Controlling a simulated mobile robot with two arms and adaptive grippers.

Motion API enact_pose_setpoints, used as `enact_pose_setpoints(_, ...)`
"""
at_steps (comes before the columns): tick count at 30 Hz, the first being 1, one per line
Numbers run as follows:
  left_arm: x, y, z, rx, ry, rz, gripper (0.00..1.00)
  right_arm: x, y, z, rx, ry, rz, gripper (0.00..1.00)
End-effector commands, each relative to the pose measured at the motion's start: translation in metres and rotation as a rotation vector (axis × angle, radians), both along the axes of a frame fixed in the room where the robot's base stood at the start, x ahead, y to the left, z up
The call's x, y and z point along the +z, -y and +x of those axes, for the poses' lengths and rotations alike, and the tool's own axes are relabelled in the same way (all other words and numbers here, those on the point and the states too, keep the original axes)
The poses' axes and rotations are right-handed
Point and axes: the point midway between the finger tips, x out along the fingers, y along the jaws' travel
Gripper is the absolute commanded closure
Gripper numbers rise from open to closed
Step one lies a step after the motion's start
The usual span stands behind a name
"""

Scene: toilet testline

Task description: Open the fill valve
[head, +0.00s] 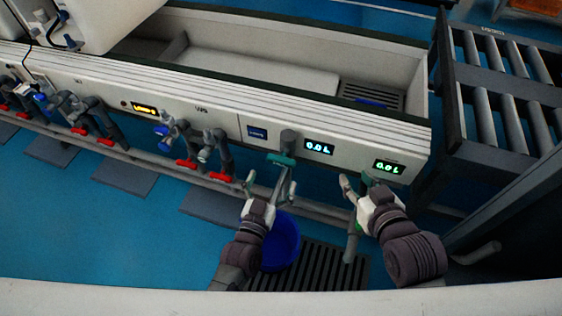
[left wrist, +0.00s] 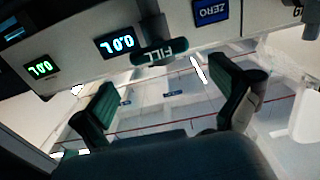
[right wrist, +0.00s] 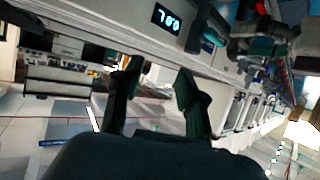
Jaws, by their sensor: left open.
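The fill valve handle (head: 281,159) is a teal bar on the front panel, left of a display reading 0.0 L. In the left wrist view the handle (left wrist: 162,54) carries the word FILL. My left gripper (head: 268,185) is just below the handle in the head view, with its fingers spread. In the left wrist view the empty gap of my left gripper (left wrist: 165,78) faces the handle, with no visible contact.
A blue ZERO button (head: 257,133) is left of the fill handle. The second display (head: 388,167) is at the right. A blue bucket (head: 282,245) stands on a dark floor grate (head: 325,268) below. Red-handled valves (head: 186,163) line the left. A roller conveyor (head: 497,95) is at the right.

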Motion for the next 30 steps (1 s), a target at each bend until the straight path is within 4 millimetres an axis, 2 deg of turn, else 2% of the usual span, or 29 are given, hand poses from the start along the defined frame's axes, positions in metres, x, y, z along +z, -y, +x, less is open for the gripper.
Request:
enact_pose_setpoints(1,-0.002,0.004,0.011,0.001,0.002,-0.002,0.00,0.006,-0.003,0.006,0.004,0.056,0.014,0.60)
enact_pose_setpoints(6,-0.002,0.012,0.039,0.001,0.001,0.000,0.00,0.037,-0.011,0.020,0.016,0.245,0.059,0.60)
enact_pose_setpoints(12,-0.002,0.019,0.060,0.001,-0.001,-0.001,0.00,0.065,-0.017,0.026,0.026,0.401,0.099,0.60)
enact_pose_setpoints(18,-0.001,0.022,0.067,0.000,-0.003,0.001,0.00,0.077,-0.019,0.027,0.029,0.460,0.113,0.60)
enact_pose_setpoints(25,-0.001,0.022,0.068,0.000,-0.003,0.001,0.00,0.077,-0.019,0.027,0.029,0.464,0.114,0.60)
enact_pose_setpoints(30,-0.001,0.022,0.068,0.000,-0.002,0.001,0.27,0.083,-0.019,0.019,0.030,0.475,0.115,0.60)
